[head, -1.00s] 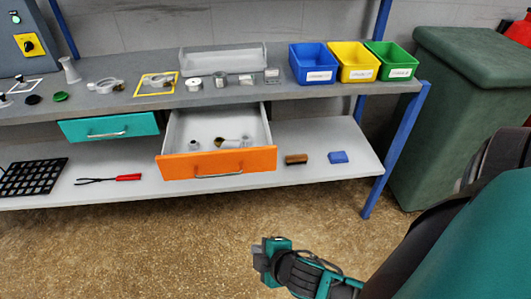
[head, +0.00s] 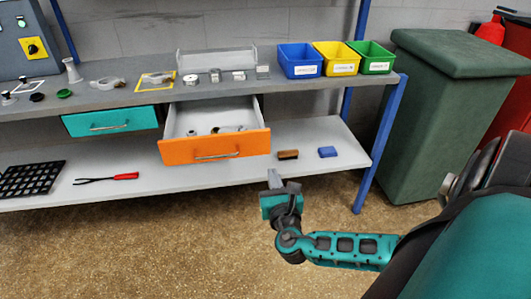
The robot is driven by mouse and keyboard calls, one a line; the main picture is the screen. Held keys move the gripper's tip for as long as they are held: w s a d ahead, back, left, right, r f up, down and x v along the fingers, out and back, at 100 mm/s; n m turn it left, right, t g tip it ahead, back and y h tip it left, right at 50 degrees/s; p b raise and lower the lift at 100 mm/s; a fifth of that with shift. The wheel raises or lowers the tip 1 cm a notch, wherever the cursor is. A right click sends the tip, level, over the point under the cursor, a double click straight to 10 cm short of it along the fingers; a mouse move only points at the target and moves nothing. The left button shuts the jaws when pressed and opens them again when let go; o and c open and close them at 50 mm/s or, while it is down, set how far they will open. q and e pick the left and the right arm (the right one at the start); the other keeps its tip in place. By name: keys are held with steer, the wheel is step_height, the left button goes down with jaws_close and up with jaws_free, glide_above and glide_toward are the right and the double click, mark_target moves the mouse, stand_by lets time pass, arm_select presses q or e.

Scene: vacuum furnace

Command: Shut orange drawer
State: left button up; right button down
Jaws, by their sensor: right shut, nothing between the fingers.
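The orange drawer (head: 215,147) hangs under the workbench top and is pulled well out, with its inside showing. It has a metal bar handle (head: 217,156) on its front and holds several small grey metal parts (head: 215,131). My right gripper (head: 274,179) is shut and empty. It is in front of the bench, below and to the right of the drawer front, pointing up in the picture and apart from the drawer. My left gripper is not in view.
A teal drawer (head: 110,121) left of the orange one is shut. The lower shelf (head: 225,176) carries a brown block (head: 288,154), a blue block (head: 327,152) and red-handled tongs (head: 107,178). Blue, yellow and green bins stand on the bench. A green waste bin (head: 440,125) stands right.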

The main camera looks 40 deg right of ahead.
mark_target(264, 144)
steer(key=b+x, duration=0.1)
steer(key=x, duration=0.9)
steer(key=shift+b, duration=0.3)
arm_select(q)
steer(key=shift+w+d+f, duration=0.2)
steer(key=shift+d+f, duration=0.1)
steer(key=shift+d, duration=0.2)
arm_select(e)
steer(key=shift+w+d, duration=0.25)
steer(key=shift+w, duration=0.3)
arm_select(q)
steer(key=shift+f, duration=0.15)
arm_select(e)
steer(key=shift+w, duration=0.1)
